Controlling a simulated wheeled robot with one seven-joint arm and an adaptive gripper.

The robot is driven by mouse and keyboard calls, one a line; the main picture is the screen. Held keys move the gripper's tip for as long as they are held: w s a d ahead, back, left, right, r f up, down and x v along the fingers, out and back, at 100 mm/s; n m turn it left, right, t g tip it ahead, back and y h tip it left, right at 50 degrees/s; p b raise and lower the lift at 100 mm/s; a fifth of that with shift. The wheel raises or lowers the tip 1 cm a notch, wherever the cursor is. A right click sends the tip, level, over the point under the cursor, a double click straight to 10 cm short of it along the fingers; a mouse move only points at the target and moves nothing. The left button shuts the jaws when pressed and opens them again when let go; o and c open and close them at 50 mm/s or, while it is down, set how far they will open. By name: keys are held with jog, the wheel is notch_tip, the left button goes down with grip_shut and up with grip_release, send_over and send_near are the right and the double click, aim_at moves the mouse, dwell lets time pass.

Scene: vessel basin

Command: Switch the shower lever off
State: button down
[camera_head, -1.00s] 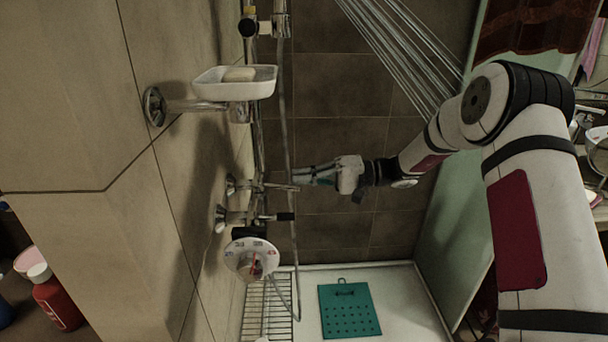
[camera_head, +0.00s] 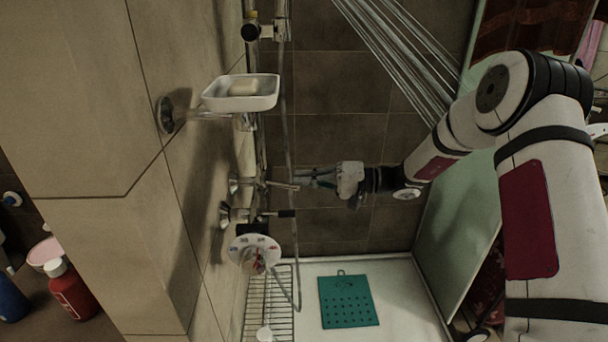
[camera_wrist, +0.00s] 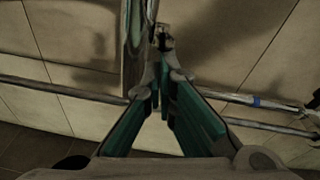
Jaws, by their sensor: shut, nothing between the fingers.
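A chrome tap lever (camera_head: 283,186) sticks out from the wall fittings in the head view. A second handle with a black tip (camera_head: 286,213) lies just below it; I cannot tell for certain which is the shower lever. My gripper (camera_head: 309,178), with teal fingers, is shut and empty just right of the upper lever's tip. I cannot tell whether it touches the lever. In the wrist view the fingertips (camera_wrist: 163,78) come together close to a metal fitting (camera_wrist: 165,40). Water streams (camera_head: 400,60) fall at the upper right.
A soap dish (camera_head: 240,100) juts from the wall above the taps. A shower hose (camera_head: 291,130) hangs vertically beside the lever. A round dial (camera_head: 252,250), wire rack (camera_head: 272,318) and teal mat (camera_head: 347,302) lie lower down. A glass panel (camera_head: 458,220) stands on the right.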

jog(key=s+m+t+p, duration=0.1)
jog(key=p, duration=0.1)
jog(key=s+m+t+h+p, duration=0.1)
jog(key=t+p, duration=0.1)
jog(key=s+m+t+p, duration=0.1)
jog(key=s+t+p, duration=0.1)
jog(key=shift+s+a+r+m+h, duration=0.1)
jog(key=shift+a+r+m+h, duration=0.2)
jog(key=shift+m+h, duration=0.1)
jog(key=p, duration=0.1)
jog(key=s+a+p, duration=0.1)
jog(key=s+p, duration=0.1)
jog(key=shift+s+a+f+p, duration=0.25)
jog(key=shift+a+p, duration=0.05)
jog(key=shift+a, duration=0.05)
jog(key=shift+s+a, duration=0.1)
jog(key=shift+a, duration=0.05)
jog(key=b, duration=0.2)
send_near(302, 188)
jog(key=s, duration=0.3)
jog(key=shift+s+r, duration=0.4)
